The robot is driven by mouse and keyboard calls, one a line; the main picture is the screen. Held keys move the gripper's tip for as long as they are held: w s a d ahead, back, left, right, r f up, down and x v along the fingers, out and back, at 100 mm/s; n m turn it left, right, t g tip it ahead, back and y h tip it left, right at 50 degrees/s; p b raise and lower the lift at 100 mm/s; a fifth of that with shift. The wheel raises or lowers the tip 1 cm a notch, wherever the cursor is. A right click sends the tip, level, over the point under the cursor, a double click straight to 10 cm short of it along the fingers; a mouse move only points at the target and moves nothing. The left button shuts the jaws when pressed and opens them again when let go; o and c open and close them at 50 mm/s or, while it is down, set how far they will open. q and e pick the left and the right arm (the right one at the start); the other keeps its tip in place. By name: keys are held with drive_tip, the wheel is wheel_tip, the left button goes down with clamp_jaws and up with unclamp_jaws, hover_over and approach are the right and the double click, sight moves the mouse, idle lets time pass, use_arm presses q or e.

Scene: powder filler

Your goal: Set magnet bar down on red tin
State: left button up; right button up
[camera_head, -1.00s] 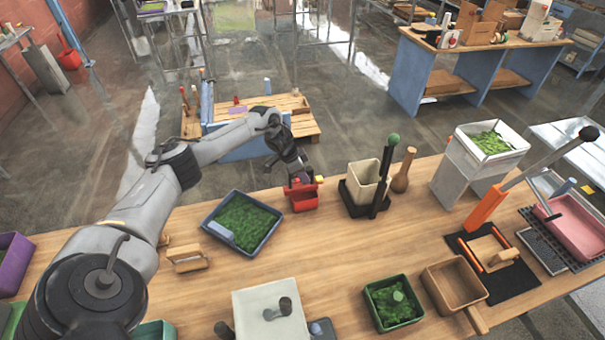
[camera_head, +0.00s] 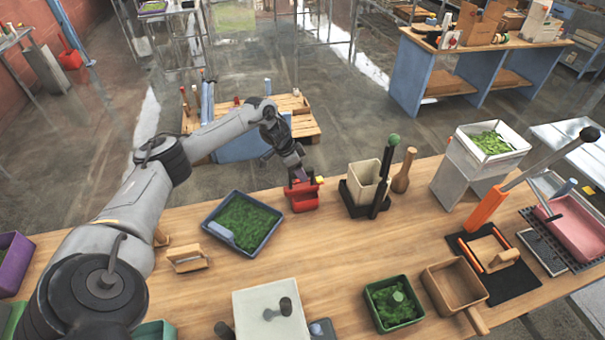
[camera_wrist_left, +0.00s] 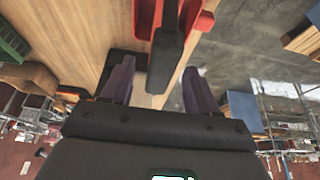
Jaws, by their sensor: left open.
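The red tin (camera_head: 304,198) stands on the wooden table near its far edge. Its red side also shows at the top of the left wrist view (camera_wrist_left: 197,28). A dark bar, which looks like the magnet bar (camera_wrist_left: 165,58), rests against the tin there, with its near end sticking out toward my gripper. My left gripper (camera_head: 298,178) is just above and behind the tin. Its two purple fingers (camera_wrist_left: 158,78) are spread wide on either side of the bar's end, with gaps visible. In the head view the bar is mostly hidden by the gripper. My right gripper is out of view.
A blue-grey tray of green leaves (camera_head: 214,203) lies left of the tin. A cream container (camera_head: 362,183) on a black stand with a dark post is close on the right. A wooden pestle-like piece (camera_head: 403,171) stands beyond it. Bare table lies in front.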

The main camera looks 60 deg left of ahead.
use_arm(q)
drive_tip(key=v, duration=0.8)
drive_tip(key=shift+s+r+b, duration=0.15)
drive_tip(key=shift+r+b, duration=0.15)
drive_tip(key=shift+r, duration=0.05)
